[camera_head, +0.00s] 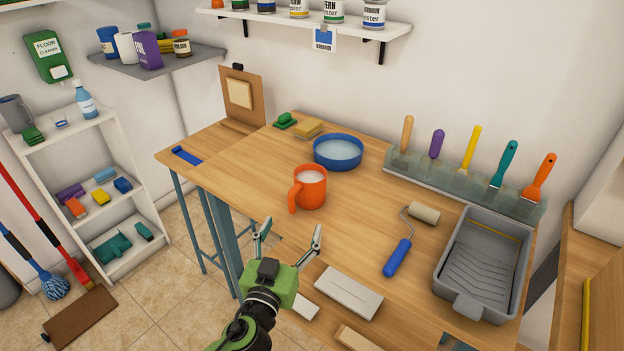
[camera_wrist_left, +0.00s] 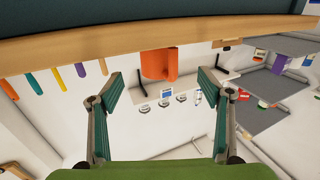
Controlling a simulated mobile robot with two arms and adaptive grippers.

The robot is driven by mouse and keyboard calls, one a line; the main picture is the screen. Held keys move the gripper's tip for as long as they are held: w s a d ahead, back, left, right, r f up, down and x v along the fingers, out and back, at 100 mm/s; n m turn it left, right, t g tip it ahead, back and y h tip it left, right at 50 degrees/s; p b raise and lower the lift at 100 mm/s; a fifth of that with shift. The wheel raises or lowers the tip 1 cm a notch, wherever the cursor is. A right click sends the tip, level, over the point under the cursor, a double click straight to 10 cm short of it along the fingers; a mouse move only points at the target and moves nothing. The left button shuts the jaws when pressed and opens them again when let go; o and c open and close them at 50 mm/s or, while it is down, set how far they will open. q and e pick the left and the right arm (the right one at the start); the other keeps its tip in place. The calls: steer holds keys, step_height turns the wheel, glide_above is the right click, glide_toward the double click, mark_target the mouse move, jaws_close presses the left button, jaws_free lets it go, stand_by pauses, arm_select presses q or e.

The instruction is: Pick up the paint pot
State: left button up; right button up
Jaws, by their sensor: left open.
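The orange paint pot (camera_head: 309,190), with a handle on its left side and pale paint inside, stands upright on the wooden table. My left gripper (camera_head: 291,232) is open and empty, in front of the pot near the table's front edge, its two fingers spread and apart from the pot. In the left wrist view, which is upside down, the pot (camera_wrist_left: 158,64) shows between and beyond the open fingers (camera_wrist_left: 160,85). My right gripper is in neither view.
A blue bowl (camera_head: 338,152) stands behind the pot. A roller (camera_head: 398,257) and grey paint tray (camera_head: 483,262) lie to the right, below a rack of upright tools (camera_head: 460,182). A light block (camera_head: 348,291) lies near the gripper. Table around the pot is clear.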

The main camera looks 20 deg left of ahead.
mark_target(307, 197)
arm_select(q)
steer(key=shift+w+r, duration=0.2)
steer(key=shift+w, duration=0.25)
steer(key=shift+w+r, duration=0.2)
steer(key=shift+w, duration=0.25)
steer(key=w, duration=0.1)
steer(key=w+p, duration=0.1)
steer(key=w, duration=0.2)
steer(key=shift+w+a+r+p, duration=0.1)
steer(key=shift+r+p, duration=0.15)
steer(key=shift+p, duration=0.05)
steer(key=shift+w+f, duration=0.25)
steer(key=shift+w, duration=1.2)
steer(key=shift+w+p, duration=0.45)
steer(key=shift+w, duration=0.1)
steer(key=w+p, duration=0.1)
steer(key=w, duration=0.2)
steer(key=shift+w+f, duration=0.15)
steer(key=shift+w, duration=0.05)
steer(key=shift+w+f, duration=0.1)
steer(key=shift+w, duration=0.2)
steer(key=c, duration=1.6)
steer(key=shift+w, duration=0.1)
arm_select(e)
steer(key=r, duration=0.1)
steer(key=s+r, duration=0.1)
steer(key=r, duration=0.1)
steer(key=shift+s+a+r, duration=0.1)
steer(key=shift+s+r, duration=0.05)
